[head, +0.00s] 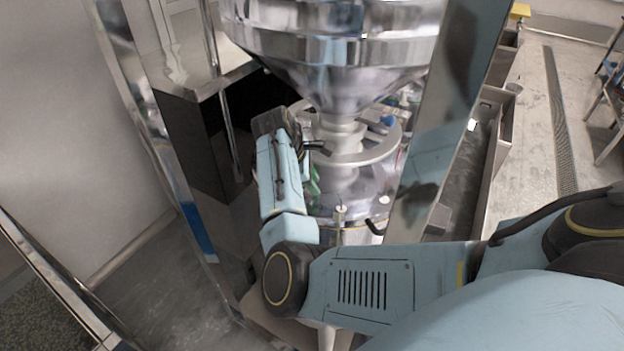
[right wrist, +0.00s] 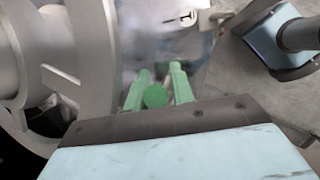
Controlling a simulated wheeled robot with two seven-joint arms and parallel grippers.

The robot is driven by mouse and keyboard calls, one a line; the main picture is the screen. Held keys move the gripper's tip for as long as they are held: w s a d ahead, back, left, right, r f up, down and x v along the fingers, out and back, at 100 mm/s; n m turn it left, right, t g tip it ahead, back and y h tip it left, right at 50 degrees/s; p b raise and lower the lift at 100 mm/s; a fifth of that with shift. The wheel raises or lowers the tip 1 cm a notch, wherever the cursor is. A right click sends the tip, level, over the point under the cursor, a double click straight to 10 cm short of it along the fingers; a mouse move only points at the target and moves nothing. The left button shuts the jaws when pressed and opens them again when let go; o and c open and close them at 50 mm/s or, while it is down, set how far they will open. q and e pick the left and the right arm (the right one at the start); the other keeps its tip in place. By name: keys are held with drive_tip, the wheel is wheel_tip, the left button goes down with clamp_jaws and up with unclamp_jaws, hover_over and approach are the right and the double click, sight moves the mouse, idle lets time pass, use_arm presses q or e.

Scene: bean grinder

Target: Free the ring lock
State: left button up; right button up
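The grinder's grey ring lock (head: 350,157) circles the neck below a large shiny steel hopper (head: 335,40). It also shows at the left of the right wrist view (right wrist: 95,60), close beside my right gripper. My right gripper (right wrist: 158,80) has two green fingers. A round green knob (right wrist: 156,97) sits between them and fills the gap, so the fingers look shut on it. In the head view my right arm crosses from the right, and its wrist hides most of the gripper. My left gripper is not in view.
A shiny upright post (head: 445,110) stands right of the grinder, and another metal post (head: 150,120) stands left. A dark cabinet (head: 195,145) is behind my right wrist. A grey trough (head: 480,165) lies at the right, with open floor beyond.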

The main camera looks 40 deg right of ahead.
drive_tip(key=shift+c, duration=0.4)
clamp_jaws()
drive_tip(key=shift+s+d+f+t+y+p, duration=0.1)
drive_tip(key=shift+s+f+t+y+p, duration=0.1)
drive_tip(key=shift+t+y+p, duration=0.4)
drive_tip(key=shift+s+d+f+m+t+y, duration=0.1)
drive_tip(key=shift+s+f+m+t+y, duration=0.05)
drive_tip(key=shift+t, duration=0.35)
drive_tip(key=shift+s+d+f+m+t+y, duration=0.1)
drive_tip(key=shift+f+m+t+y, duration=0.05)
drive_tip(key=shift+t, duration=0.35)
drive_tip(key=shift+s+f+m+t+y, duration=0.15)
drive_tip(key=shift+f+t+y, duration=0.15)
drive_tip(key=shift+t, duration=0.45)
drive_tip(key=shift+f+m+t+y, duration=0.15)
drive_tip(key=shift+t+y, duration=0.15)
drive_tip(key=shift+t, duration=0.45)
drive_tip(key=shift+o, duration=0.4)
unclamp_jaws()
